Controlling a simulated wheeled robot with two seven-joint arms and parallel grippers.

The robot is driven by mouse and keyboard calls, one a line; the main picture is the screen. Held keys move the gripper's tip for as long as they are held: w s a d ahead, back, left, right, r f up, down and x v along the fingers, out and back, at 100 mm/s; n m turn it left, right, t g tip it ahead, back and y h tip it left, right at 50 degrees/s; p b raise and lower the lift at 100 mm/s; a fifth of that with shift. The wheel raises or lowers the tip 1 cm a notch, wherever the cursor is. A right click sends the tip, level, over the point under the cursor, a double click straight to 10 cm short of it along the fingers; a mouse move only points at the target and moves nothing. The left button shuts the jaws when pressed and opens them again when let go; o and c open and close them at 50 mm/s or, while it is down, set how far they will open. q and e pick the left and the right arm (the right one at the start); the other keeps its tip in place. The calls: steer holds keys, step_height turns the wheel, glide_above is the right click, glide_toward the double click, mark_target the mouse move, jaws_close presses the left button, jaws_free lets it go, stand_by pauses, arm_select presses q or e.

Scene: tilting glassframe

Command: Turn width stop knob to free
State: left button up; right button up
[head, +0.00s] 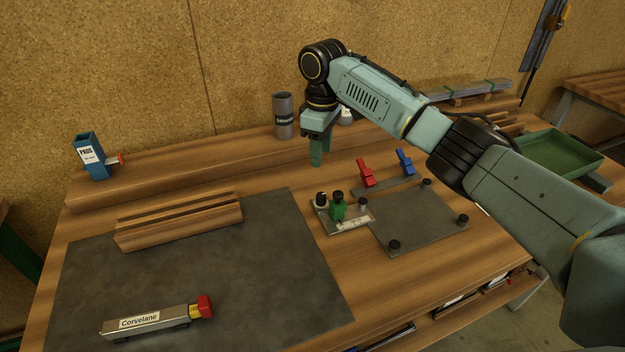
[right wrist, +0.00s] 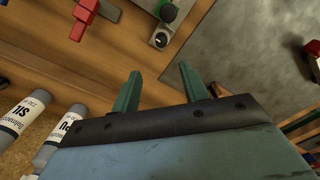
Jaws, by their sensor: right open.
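A white label (head: 352,223) lies on the plate, too small to read. In the right wrist view the pale-topped knob (right wrist: 160,40) shows beyond the fingertips, near the green part (right wrist: 154,7). My right gripper (head: 318,152) points down above the bench, behind the plate and apart from it. Its fingers (right wrist: 160,82) are spread with nothing between them. My left gripper is out of view.
A red clamp (head: 366,172) and a blue clamp (head: 404,162) stand behind a grey plate with black knobs (head: 425,225). A dark mat (head: 200,270) holds wooden strips (head: 180,220) and a Corvelane tool (head: 150,322).

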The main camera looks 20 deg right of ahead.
glide_above(321, 194)
steer(key=f, duration=0.4)
steer(key=shift+s+f+b, duration=0.25)
steer(key=shift+f+b, duration=0.05)
steer(key=shift+f, duration=0.1)
steer(key=f+b, duration=0.1)
steer(key=f, duration=0.7)
steer(key=shift+w, duration=0.2)
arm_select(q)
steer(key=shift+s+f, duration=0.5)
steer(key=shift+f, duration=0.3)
arm_select(e)
steer(key=shift+c, duration=1)
jaws_close()
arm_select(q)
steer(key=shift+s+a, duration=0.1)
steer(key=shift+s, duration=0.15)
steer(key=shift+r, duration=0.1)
